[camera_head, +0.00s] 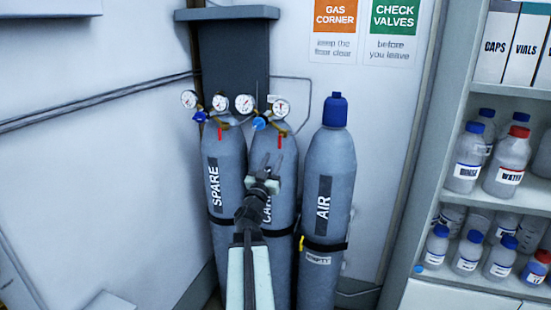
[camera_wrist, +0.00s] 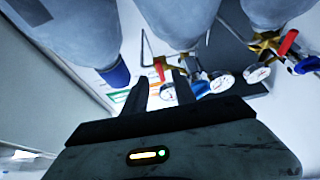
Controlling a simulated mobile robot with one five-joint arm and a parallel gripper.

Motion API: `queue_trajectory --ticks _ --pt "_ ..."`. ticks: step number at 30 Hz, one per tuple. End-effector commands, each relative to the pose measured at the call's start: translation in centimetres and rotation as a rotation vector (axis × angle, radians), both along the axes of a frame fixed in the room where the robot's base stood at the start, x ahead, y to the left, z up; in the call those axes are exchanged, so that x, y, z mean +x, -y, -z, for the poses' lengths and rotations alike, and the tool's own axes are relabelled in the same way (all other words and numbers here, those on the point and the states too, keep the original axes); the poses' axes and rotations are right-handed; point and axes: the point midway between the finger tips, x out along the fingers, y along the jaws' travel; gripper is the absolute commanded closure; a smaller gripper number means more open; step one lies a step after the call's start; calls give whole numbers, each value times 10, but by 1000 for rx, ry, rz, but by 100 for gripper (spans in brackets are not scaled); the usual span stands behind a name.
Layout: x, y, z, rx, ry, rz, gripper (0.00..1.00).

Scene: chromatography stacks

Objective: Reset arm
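My arm reaches up from the bottom of the head view, in front of the middle gas cylinder. My gripper (camera_head: 267,163) is at its end, pointing toward the cylinder's upper part and hiding some of its label. In the wrist view my gripper (camera_wrist: 158,85) has two dark fingers standing apart, with nothing held between them. A gauge (camera_wrist: 168,92) shows behind the gap. I cannot tell how far the fingers are from the cylinder or gauges.
Cylinders labelled SPARE (camera_head: 222,170) and AIR (camera_head: 327,190) flank the middle one (camera_head: 283,215). Gauges (camera_head: 243,103) and red levers top the left two; AIR wears a blue cap (camera_head: 335,110). A bottle shelf (camera_head: 522,195) stands at right. Bare wall (camera_head: 90,190) is at left.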

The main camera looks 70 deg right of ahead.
Motion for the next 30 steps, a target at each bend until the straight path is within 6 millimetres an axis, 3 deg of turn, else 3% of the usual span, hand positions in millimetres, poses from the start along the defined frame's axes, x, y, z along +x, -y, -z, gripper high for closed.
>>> queue_trajectory --ticks 11,14,17,20,24,26,30 --pt "1 1 -1 0 0 -1 67" --pt "19 -4 2 14 -10 -44 67" --pt "73 -20 13 59 -40 -172 67" --pt "150 -54 34 138 -91 -361 67" --pt "248 -121 71 271 -183 -617 67" --pt "284 -156 90 334 -230 -718 67" --pt "352 -249 137 498 -360 -933 67"
